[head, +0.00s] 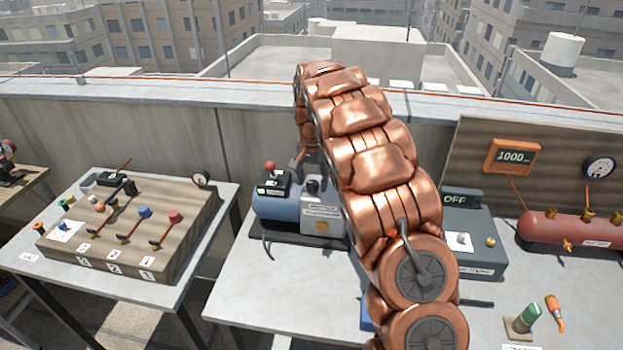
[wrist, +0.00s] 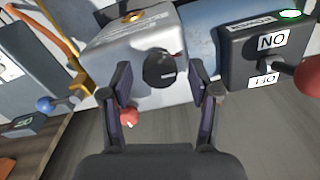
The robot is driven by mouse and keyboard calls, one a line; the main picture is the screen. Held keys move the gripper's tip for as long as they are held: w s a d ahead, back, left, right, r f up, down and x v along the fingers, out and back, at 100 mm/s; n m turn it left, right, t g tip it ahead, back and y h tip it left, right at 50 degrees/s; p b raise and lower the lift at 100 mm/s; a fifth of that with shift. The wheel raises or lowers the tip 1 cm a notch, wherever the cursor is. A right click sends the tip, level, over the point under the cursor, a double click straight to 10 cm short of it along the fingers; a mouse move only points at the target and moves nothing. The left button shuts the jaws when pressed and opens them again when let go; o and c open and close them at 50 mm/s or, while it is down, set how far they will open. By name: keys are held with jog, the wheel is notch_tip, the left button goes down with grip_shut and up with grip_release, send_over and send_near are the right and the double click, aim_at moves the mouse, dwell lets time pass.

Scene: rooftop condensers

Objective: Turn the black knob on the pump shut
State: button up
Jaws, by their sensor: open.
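The black knob (head: 312,186) stands on top of the pump's grey box (head: 334,222), beside the blue tank (head: 275,208). In the wrist view, the picture is turned over and the knob (wrist: 160,70) shows from close by, with a pale mark on it. My gripper (wrist: 161,76) is open, one finger on each side of the knob in that view. Gaps show between the fingers and the knob; I cannot tell how far down the fingertips reach. In the head view, my arm hides most of my gripper and part of the pump.
A black ON/OFF switch box (wrist: 265,48) with a red-ball lever (wrist: 306,77) stands near the right finger. Another red ball (wrist: 129,117) shows by the left finger. A grey OFF box (head: 470,235) and red tank (head: 570,229) stand to the right; a lever board (head: 130,225) to the left.

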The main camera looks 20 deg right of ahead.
jog(key=shift+f, duration=0.1)
jog(key=shift+c, duration=0.2)
jog(key=c, duration=1.1)
jog(key=shift+m+b, duration=0.35)
jog(key=shift+m, duration=0.05)
jog(key=m+b, duration=0.1)
jog(key=m, duration=0.1)
jog(key=shift+w+m+b, duration=0.1)
jog(key=shift+m+b, duration=0.2)
jog(key=shift+b, duration=0.1)
jog(key=m+b, duration=0.2)
jog(key=m, duration=0.3)
jog(key=shift+a+m, duration=0.1)
jog(key=shift+m, duration=0.2)
jog(key=m+b, duration=0.1)
jog(key=m, duration=0.3)
jog(key=shift+w, duration=0.1)
jog(key=shift+r+m+b, duration=0.2)
jog(key=shift+m+b, duration=0.45)
jog(key=shift+m, duration=1.75)
